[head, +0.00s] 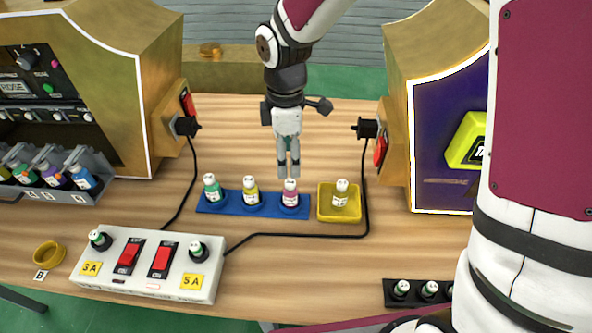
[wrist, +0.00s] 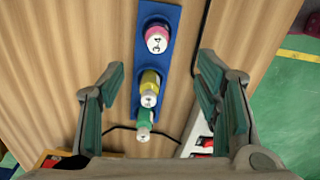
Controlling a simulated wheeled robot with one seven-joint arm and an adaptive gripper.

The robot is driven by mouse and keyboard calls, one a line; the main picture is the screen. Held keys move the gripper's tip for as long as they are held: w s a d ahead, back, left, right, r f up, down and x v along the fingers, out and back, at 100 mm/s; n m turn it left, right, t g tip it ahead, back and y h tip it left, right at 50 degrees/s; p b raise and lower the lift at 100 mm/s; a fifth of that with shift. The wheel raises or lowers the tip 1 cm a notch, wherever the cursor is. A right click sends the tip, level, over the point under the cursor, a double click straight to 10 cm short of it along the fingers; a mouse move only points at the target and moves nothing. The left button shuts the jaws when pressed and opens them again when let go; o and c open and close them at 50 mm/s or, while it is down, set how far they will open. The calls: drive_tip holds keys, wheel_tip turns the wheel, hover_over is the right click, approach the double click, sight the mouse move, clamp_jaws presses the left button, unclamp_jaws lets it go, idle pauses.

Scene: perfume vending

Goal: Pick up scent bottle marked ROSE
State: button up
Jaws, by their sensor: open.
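A blue tray (head: 230,207) on the wooden table holds a green bottle (head: 212,188), a yellow bottle (head: 250,191) and a pink bottle (head: 290,193), all upright with white caps. Their labels are too small to read, so I cannot tell which is marked ROSE. My gripper (head: 288,172) points down, close above the pink bottle in the head view. In the wrist view my gripper (wrist: 162,68) is open and empty. There the pink bottle (wrist: 158,36), yellow bottle (wrist: 149,84) and green bottle (wrist: 144,119) stand in a line between the spread fingers.
A yellow tray (head: 338,216) with a white-capped bottle (head: 341,192) is right of the blue tray. A black cable (head: 300,235) runs in front. A white switch box (head: 148,264) stands front left. Large gold-and-dark machines flank both sides; a black rack (head: 414,294) is front right.

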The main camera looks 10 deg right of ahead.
sight(289, 183)
wheel_tip(289, 183, down, 9)
drive_tip(key=shift+r+b, duration=0.1)
drive_tip(key=shift+b, duration=0.5)
drive_tip(key=f, duration=0.5)
drive_tip(key=shift+w+d, duration=0.15)
drive_tip(key=shift+d, duration=0.1)
drive_tip(key=shift+c, duration=0.3)
drive_tip(key=c, duration=1.3)
